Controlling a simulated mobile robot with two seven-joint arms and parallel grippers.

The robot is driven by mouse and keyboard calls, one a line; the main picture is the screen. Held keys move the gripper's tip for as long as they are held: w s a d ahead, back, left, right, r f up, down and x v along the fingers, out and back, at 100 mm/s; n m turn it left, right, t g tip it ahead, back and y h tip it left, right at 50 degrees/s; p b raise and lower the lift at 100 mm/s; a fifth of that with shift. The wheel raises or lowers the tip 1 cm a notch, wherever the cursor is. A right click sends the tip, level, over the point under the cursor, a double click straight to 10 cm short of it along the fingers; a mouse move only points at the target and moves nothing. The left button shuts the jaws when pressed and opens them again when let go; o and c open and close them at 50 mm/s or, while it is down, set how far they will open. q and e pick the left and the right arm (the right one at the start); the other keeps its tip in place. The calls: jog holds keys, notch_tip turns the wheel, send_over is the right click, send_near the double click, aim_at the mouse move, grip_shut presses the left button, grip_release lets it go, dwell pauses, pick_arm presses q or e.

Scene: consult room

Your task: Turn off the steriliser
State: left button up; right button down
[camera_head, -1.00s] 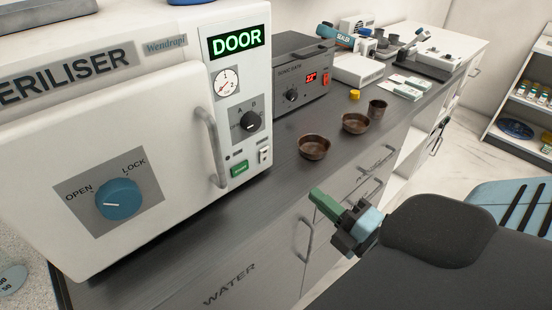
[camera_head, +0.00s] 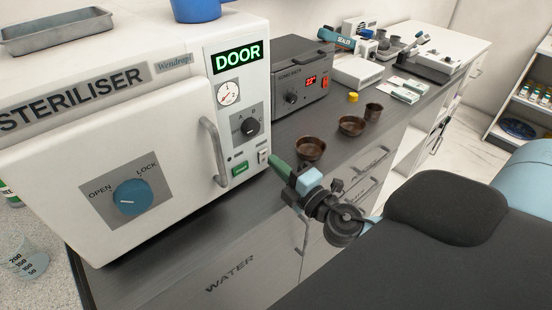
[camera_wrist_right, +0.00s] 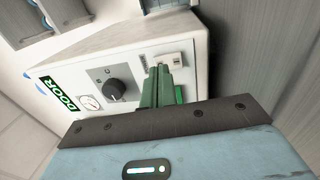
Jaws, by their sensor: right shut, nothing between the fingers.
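The white steriliser (camera_head: 90,190) stands on the dark counter at the left, its display reading DOOR in green. Its right panel carries a gauge, a black selector knob (camera_head: 250,127), a green button (camera_head: 240,169) and a small white switch (camera_head: 262,156). My right gripper (camera_head: 277,166) is shut and empty, just right of the panel's lower edge. In the right wrist view the green fingers (camera_wrist_right: 158,74) point at the panel by the white switch (camera_wrist_right: 171,60), with the black knob (camera_wrist_right: 115,90) to the left. Contact cannot be told. My left gripper is out of view.
The steriliser's door handle (camera_head: 214,150) juts out left of the panel. Brown bowls (camera_head: 311,149) stand on the counter close to my right gripper. A sonic bath (camera_head: 303,78) sits behind them. A dark padded chair (camera_head: 447,208) lies at the right.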

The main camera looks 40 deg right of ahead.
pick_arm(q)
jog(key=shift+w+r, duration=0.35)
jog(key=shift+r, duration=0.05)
pick_arm(e)
jog(key=shift+w+r, duration=0.1)
jog(key=shift+w, duration=0.7)
jog(key=shift+w+r, duration=0.15)
jog(key=shift+w, duration=0.15)
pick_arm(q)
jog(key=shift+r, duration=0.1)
pick_arm(e)
jog(key=shift+s+r, duration=0.1)
